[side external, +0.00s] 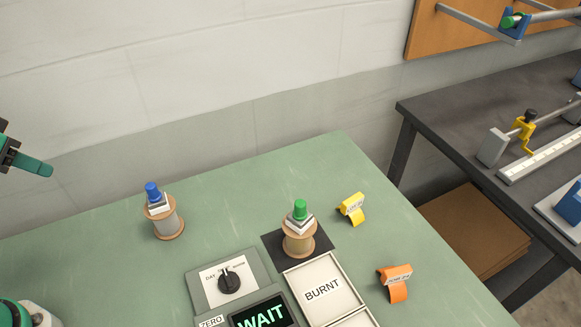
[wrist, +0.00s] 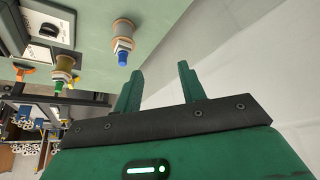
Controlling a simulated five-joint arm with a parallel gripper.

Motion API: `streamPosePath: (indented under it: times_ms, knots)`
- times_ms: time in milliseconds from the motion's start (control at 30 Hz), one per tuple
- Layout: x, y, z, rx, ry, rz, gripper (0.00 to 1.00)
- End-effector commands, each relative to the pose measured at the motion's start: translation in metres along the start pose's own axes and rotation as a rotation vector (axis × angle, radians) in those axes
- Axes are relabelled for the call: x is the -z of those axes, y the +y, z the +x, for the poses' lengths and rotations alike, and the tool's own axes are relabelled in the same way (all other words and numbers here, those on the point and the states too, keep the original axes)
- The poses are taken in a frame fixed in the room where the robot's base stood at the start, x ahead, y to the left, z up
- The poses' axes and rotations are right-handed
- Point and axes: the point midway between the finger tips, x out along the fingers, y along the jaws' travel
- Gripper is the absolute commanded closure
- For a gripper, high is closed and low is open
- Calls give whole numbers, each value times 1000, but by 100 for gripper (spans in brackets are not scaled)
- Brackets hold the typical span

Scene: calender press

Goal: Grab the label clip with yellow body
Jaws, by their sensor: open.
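The label clip with yellow body (side external: 352,208) sits on the green table to the right of the green-capped spool in the side view. It carries a pale printed label on top. A similar clip with orange body (side external: 396,283) lies nearer the camera. My gripper (side external: 40,168) is at the far left edge of the side view, above the table and far from both clips. In the wrist view my gripper (wrist: 158,84) is open, with nothing between its two green fingers.
A blue-capped spool (side external: 165,218) stands between my gripper and the green-capped spool (side external: 298,235), which stands on a dark square. A dial panel (side external: 228,283), a WAIT display (side external: 263,316) and a BURNT tray (side external: 322,290) lie in front. A dark bench (side external: 440,105) is beyond.

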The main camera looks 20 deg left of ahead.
Motion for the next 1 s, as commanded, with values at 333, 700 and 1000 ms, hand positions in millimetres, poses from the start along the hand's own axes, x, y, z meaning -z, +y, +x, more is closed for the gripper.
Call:
streamPosePath:
  times_ms: [333,700,1000]
  knots:
    - [0,0,0,0,0,0,21]
    - [9,3,-1,-7,-4,-14,21]
    - [56,24,1,-39,-29,-100,21]
